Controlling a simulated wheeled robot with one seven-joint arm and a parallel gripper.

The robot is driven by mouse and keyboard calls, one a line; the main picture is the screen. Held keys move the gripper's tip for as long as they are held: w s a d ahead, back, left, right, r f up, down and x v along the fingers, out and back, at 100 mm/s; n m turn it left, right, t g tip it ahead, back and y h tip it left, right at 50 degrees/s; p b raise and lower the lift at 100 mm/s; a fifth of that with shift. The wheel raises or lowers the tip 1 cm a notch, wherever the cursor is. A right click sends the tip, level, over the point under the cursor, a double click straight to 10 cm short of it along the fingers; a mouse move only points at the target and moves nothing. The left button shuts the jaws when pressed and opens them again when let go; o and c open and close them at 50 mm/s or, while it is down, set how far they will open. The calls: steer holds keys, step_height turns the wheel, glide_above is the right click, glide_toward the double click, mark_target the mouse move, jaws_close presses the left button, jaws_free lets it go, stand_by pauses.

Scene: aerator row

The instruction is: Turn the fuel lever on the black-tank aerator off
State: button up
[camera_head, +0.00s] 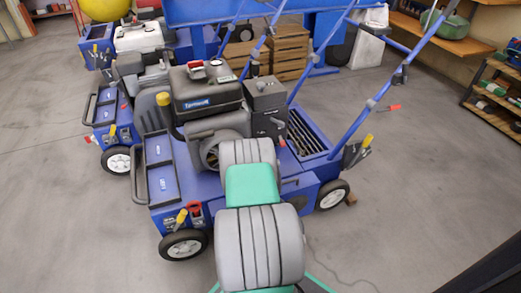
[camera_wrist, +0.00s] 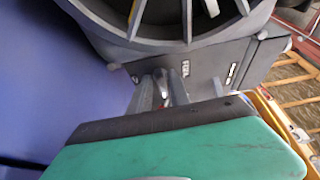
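The black-tank aerator (camera_head: 205,88) is the nearest machine in the head view, with a blue body and a black tank with a red cap. My arm reaches across its engine side, and my gripper is hidden there. Narrow grey parts and a small reddish spot show close together there. The fuel lever itself cannot be made out clearly, and whether the fingers touch it cannot be told.
Blue handlebars (camera_head: 350,115) rise at the right of the near machine. Wooden crates (camera_head: 290,50) stand behind, and shelves (camera_head: 497,100) line the right wall. The floor (camera_head: 420,190) at right is mostly clear.

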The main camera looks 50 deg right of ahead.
steer(key=shift+o, duration=0.9)
steer(key=shift+a, duration=0.1)
steer(key=v, duration=0.6)
steer(key=shift+s+a+f, duration=0.15)
steer(key=shift+s+a, duration=0.05)
steer(key=shift+a, duration=0.1)
steer(key=shift+s+a, duration=0.3)
steer(key=shift+a, duration=0.05)
